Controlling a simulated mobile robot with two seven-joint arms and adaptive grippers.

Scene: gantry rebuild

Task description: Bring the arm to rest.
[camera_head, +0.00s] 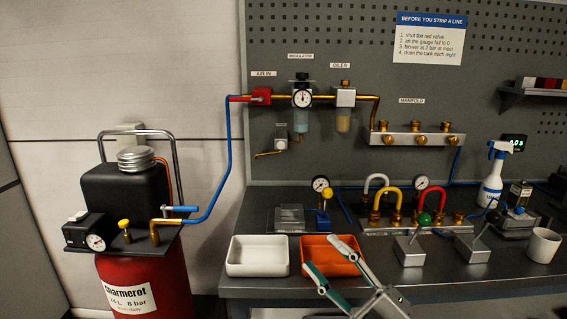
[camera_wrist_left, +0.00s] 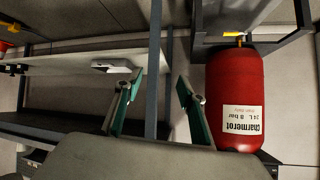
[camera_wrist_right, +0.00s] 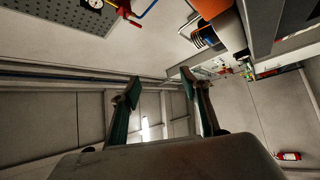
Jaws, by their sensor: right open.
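My right gripper (camera_head: 319,252) reaches in from the lower edge of the head view, in front of the orange tray (camera_head: 318,251). Its two green-padded fingers are spread apart, with nothing between them. In the right wrist view the same gripper (camera_wrist_right: 160,79) is open and empty. My left gripper (camera_wrist_left: 159,79) shows only in the left wrist view; its fingers are apart and empty. The red tank (camera_wrist_left: 236,85) stands beyond it to the right in that view.
The bench holds a white tray (camera_head: 258,256), hose-fitting blocks, a spray bottle (camera_head: 492,175) and a white cup (camera_head: 543,245). The red compressor tank (camera_head: 150,285) stands left of the bench. A pegboard (camera_head: 350,60) rises behind.

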